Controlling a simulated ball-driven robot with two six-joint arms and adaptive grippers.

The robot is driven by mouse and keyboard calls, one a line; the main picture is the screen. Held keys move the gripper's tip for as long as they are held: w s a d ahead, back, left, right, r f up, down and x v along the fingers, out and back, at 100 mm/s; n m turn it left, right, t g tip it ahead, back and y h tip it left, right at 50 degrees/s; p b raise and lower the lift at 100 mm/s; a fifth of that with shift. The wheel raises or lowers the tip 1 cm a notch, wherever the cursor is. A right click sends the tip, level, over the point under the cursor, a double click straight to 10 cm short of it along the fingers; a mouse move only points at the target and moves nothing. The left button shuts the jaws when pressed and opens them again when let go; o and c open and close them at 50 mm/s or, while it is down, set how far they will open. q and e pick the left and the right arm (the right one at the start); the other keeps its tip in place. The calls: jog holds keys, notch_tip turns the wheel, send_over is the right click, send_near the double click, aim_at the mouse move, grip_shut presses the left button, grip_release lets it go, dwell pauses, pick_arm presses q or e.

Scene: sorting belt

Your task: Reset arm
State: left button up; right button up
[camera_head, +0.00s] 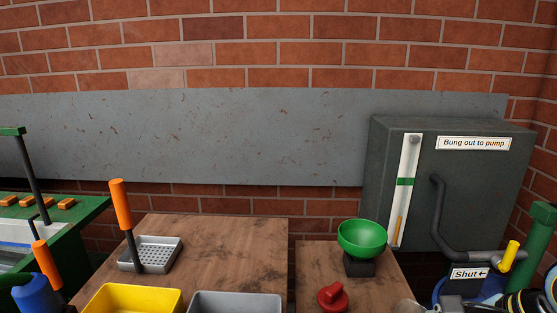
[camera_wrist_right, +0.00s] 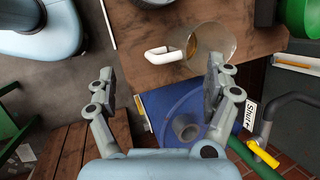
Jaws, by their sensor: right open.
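My right gripper (camera_wrist_right: 162,85) shows in the right wrist view with its two jointed fingers spread wide apart. Nothing is held between them. Beyond the fingers are a clear jug (camera_wrist_right: 218,42) with a white handle (camera_wrist_right: 165,53), at the wooden table's edge, and a blue tub (camera_wrist_right: 158,104) with a grey round fitting (camera_wrist_right: 185,128) in it. I cannot tell how far the fingertips are from them. I cannot make out my right gripper in the head view. My left gripper is in neither view.
A green bowl (camera_head: 362,238) and red knob (camera_head: 333,297) are on the right-hand wooden table (camera_head: 318,262). A grey pump box (camera_head: 460,180) has a yellow-handled lever (camera_head: 508,256). Yellow (camera_head: 130,299) and grey (camera_head: 235,303) bins stand in front. An orange-handled tool (camera_head: 121,205) stands at a perforated tray (camera_head: 165,256).

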jog(key=s+r+n+h, duration=0.2)
jog(key=s+n, duration=0.6)
jog(key=n, duration=0.2)
jog(key=s+r+n+h, duration=0.2)
jog(key=s+n, duration=0.5)
jog(key=n, duration=0.4)
jog(key=s+d+f+g+b, duration=0.1)
jog(key=s+d+f+b, duration=0.15)
jog(key=f, duration=1.45)
jog(key=s+d+f+g+b, duration=0.1)
jog(key=f+b, duration=0.2)
jog(key=f, duration=1.4)
pick_arm(q)
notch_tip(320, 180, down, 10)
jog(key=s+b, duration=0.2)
jog(key=b, duration=0.2)
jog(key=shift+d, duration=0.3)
pick_arm(e)
jog(key=s+f+g, duration=0.1)
jog(key=s+f, duration=1.6)
jog(key=f, duration=0.1)
jog(key=shift+d+m, duration=0.35)
jog(key=shift+m, duration=0.05)
